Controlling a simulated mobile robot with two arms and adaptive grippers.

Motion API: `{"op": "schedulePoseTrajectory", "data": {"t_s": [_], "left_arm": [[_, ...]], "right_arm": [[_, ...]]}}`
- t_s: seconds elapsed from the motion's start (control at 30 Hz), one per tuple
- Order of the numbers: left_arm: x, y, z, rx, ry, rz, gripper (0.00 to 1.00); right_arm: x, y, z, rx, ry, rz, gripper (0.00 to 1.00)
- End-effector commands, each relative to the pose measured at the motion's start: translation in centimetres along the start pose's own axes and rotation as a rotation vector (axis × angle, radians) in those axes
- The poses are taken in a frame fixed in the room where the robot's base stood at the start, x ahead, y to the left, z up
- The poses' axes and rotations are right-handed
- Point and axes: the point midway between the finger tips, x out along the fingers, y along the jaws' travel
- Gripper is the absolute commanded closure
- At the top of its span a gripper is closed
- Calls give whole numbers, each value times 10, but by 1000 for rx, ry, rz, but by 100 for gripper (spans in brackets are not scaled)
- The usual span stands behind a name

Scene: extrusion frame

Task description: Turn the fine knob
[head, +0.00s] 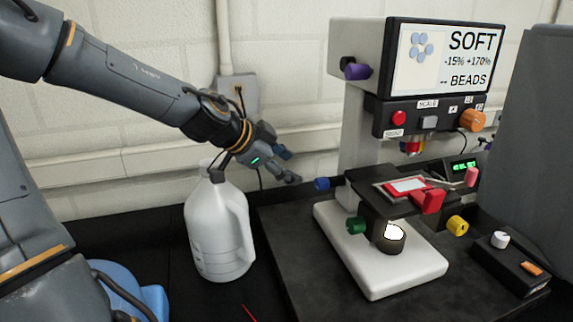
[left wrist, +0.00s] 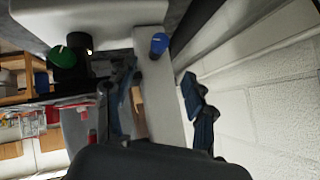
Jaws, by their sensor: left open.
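A white microscope-like instrument (head: 372,270) stands on a dark board, with a blue knob (head: 321,184) and a green knob (head: 356,225) on its left side and a yellow knob (head: 457,225) on its right. No readable label shows which knob is the fine one. My left gripper (head: 289,167) is open and empty, left of and slightly above the blue knob, apart from it. In the left wrist view, the blue knob (left wrist: 158,43) shows beyond the open fingers (left wrist: 160,75), with the green knob (left wrist: 34,57) farther left. My right gripper is not in view.
A white jug (head: 218,230) stands below my left forearm. A red slide holder (head: 425,192) sits on the stage, and a small control box (head: 510,262) lies at right. The wall runs close behind my left gripper. The board's front left is clear.

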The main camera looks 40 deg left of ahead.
Motion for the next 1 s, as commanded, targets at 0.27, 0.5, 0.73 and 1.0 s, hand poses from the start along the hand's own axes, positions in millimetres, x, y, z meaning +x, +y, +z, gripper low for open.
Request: {"op": "schedulePoseTrajectory", "data": {"t_s": [0.27, 0.5, 0.73, 1.0], "left_arm": [[0, -1, 0, -5, -1, 5, 46], [-7, -31, -2, -175, -9, 169, 46], [-6, -41, 2, -274, -2, 273, 46], [35, -28, 2, -274, -3, 278, 46]], "right_arm": [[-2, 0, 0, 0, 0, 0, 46], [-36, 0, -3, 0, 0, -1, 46], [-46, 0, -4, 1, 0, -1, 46], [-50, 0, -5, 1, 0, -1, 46]]}}
